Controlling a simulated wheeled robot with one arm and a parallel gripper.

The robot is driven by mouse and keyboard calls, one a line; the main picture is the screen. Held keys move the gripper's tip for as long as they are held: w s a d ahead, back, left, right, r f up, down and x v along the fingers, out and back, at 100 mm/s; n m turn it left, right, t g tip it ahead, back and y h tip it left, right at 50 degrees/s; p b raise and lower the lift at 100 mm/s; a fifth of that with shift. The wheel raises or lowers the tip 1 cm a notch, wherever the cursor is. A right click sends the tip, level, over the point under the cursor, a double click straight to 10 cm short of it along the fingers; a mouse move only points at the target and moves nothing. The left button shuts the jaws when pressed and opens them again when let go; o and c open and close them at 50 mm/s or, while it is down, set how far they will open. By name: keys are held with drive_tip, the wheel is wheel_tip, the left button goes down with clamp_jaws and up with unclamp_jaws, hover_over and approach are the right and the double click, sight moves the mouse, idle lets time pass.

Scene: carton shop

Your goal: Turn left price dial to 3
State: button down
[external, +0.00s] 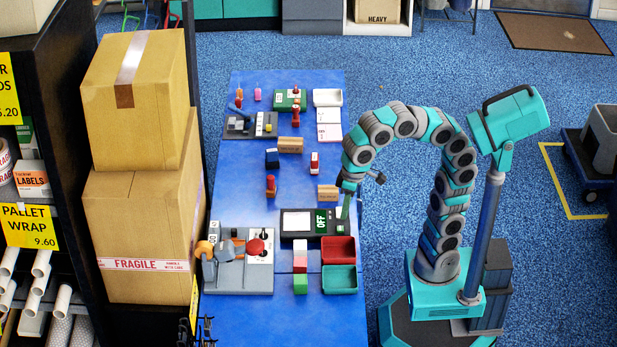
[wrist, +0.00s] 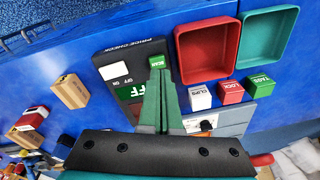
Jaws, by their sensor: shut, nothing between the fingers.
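The black price check unit (external: 297,223) lies on the blue table, with a green OFF label beside a dark window. In the wrist view the unit (wrist: 112,58) shows a white rocker, a green button (wrist: 157,61) and a green label partly covered by my fingers. My gripper (external: 346,208) is shut and empty, pointing down at the unit's right end. In the wrist view its green fingertips (wrist: 158,72) are by the green button; contact cannot be told. No left price dial is clearly readable; part of the unit is hidden by my fingers.
A red tray (external: 338,250) and a green tray (external: 339,279) stand beside the unit, with white, red and green blocks (external: 300,284) to their left. A grey panel (external: 258,279) with a red knob and orange lever is left.

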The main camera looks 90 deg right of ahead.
drive_tip(key=w+a+r+n+t+b, duration=0.1)
drive_tip(key=w+a+r+n+t, duration=0.25)
drive_tip(key=w+a, duration=0.75)
approach(265, 254)
drive_tip(key=shift+g, duration=0.35)
drive_tip(key=f, duration=0.1)
drive_tip(key=s+f, duration=0.1)
drive_tip(key=f, duration=0.1)
drive_tip(key=s+f, duration=0.1)
drive_tip(key=f, duration=0.1)
drive_tip(key=shift+a, duration=0.1)
drive_tip(key=shift+w+f, duration=0.15)
drive_tip(key=shift+w, duration=1.9)
drive_tip(key=shift+w+p, duration=0.1)
drive_tip(key=shift+p, duration=0.25)
drive_tip(key=shift+w+a+m+h, duration=0.1)
drive_tip(key=shift+w+m+h, duration=0.05)
drive_tip(key=shift+m+h, duration=0.3)
